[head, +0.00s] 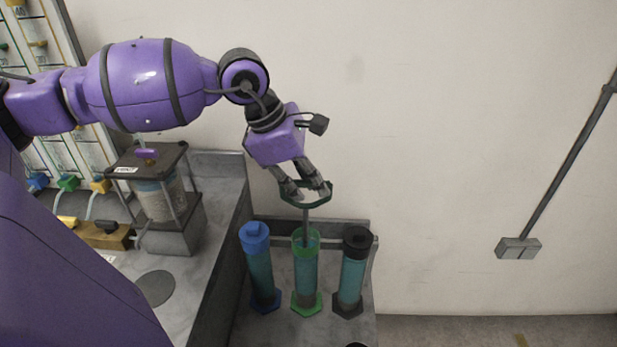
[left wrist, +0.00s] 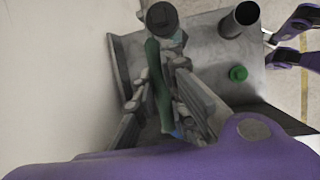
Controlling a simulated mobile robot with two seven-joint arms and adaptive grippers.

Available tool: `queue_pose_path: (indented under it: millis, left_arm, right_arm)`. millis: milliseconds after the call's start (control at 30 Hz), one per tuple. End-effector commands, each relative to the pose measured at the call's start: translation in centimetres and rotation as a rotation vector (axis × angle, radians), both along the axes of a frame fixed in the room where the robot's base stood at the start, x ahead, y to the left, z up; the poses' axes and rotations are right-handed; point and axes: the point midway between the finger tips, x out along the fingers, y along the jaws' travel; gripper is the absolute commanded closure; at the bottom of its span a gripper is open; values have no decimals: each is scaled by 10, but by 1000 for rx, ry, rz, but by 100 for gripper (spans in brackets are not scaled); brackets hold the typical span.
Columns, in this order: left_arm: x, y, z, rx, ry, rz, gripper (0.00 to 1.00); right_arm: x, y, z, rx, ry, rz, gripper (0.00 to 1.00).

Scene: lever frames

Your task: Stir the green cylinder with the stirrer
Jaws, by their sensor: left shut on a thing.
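The green cylinder (head: 306,270) stands upright between the other two, with teal liquid, a green rim and a green foot. My left gripper (head: 306,196) is above it, shut on the dark green handle of the stirrer (head: 306,222). The stirrer's grey rod points down into the cylinder's open top; its lower end is hard to make out in the liquid. In the left wrist view the green handle (left wrist: 155,75) lies between the fingers, which hide what is below. Purple and grey parts at that view's right edge look like my right gripper (left wrist: 272,50); its jaw state is unclear.
A blue-capped cylinder (head: 259,268) stands left of the green one, and a black-capped cylinder (head: 352,270) right. A green cap (left wrist: 237,73) and an open dark tube (left wrist: 240,18) are on the bench. A framed apparatus (head: 158,195) stands at left. The wall is close behind.

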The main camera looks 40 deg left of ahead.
Motion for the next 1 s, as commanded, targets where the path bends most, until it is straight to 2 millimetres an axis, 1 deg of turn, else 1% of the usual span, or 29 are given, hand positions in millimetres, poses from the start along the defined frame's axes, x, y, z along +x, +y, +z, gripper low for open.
queue_pose_path:
  millis: [33,700,833,1000]
  left_arm:
    - [0,0,-5,0,1,0,100]
    - [0,0,-52,-1,2,0,100]
    - [0,0,-56,-1,-1,0,100]
    - [0,-1,-56,-1,-3,0,100]
  right_arm:
    - [-2,0,-2,-1,4,2,32]
    - [-16,3,-23,6,36,-6,32]
    - [-17,4,-25,8,38,-10,32]
    - [-17,4,-24,8,38,-9,32]
